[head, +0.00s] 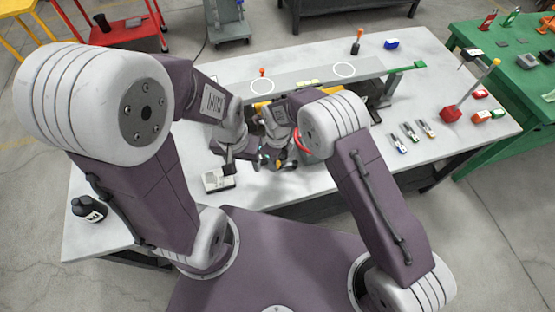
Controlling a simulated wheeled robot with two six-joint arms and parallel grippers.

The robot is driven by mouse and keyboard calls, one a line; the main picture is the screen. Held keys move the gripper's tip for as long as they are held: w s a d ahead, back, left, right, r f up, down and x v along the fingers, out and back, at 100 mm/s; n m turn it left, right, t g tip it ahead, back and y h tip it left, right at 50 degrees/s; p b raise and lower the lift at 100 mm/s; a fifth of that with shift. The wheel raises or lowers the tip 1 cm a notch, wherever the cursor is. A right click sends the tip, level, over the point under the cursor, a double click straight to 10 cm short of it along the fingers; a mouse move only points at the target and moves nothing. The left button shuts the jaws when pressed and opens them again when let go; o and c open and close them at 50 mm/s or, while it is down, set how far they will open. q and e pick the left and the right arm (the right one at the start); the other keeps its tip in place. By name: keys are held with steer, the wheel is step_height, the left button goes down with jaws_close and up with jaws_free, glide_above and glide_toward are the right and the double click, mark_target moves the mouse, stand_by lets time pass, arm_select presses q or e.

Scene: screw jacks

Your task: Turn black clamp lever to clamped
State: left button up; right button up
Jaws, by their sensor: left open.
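The grey beam (310,79) with two white circles lies across the back of the table, with a green handle (415,66) at its right end. Yellow-orange parts and a red ring (305,150) show below it, largely hidden behind my arms. I cannot pick out the black clamp lever for certain among the dark parts there. My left gripper (228,168) points down above a small grey and white box and is open. My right gripper (271,160) is in front of the beam by the red ring; its fingers are too small and crowded to read.
The grey and white box (218,180) lies at the front of the table (330,200). A black bottle (89,208) stands at the left. A red block (451,114) with a rod, several small screw-like items (412,132) and small boxes (482,116) are at right.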

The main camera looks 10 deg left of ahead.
step_height(320, 180, up, 9)
steer(key=b, duration=0.1)
stand_by(0.5)
steer(key=shift+d, duration=0.1)
